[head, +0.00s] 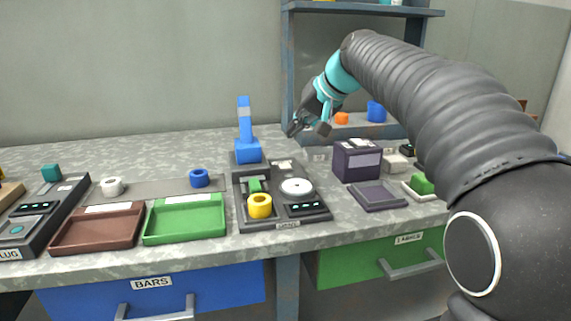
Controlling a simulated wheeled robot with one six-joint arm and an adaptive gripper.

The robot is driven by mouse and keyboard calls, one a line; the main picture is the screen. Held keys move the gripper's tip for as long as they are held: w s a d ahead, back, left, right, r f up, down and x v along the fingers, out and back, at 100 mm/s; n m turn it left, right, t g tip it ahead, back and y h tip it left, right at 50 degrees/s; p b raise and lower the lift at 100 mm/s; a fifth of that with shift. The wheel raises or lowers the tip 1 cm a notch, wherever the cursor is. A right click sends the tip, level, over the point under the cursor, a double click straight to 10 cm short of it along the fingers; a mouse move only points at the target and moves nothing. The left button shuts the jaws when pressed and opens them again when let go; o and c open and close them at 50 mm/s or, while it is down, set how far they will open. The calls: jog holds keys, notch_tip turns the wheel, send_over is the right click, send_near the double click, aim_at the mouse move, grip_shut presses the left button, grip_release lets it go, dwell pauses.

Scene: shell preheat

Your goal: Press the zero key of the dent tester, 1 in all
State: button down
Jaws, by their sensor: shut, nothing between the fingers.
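A dark grey bench instrument (241,221) stands in the middle of the bench, with a white round plate (297,188), a small lit display (304,208) and a yellow ring (260,205) on it. I cannot tell whether it is the dent tester, as its front label is too small to read. Another dark instrument (72,190) with a lit display stands at the left edge, its label ending in "LUG". No zero key can be made out clearly on either. My gripper (307,128) is shut and empty, in the air above the back of the bench, right of a blue upright stand (247,148).
A brown tray (97,243) and a green tray (185,232) lie left of the middle instrument, with a white ring (112,186) and a blue ring (199,178) behind. A dark purple box (356,160) and a flat purple tray (378,197) stand right. A shelf post (289,80) rises behind.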

jog(key=shift+y, duration=0.4)
jog(key=w+a, duration=0.1)
jog(key=w+a+r, duration=0.1)
jog(key=w, duration=0.1)
jog(key=shift+w+a, duration=0.15)
jog(key=b, duration=0.3)
send_over(287, 166)
notch_tip(287, 166, down, 7)
jog(key=shift+r, duration=0.1)
jog(key=shift+f+b, duration=0.5)
jog(key=shift+f, duration=0.45)
jog(key=shift+f, duration=0.1)
dwell(0.4)
jog(key=shift+f, duration=0.35)
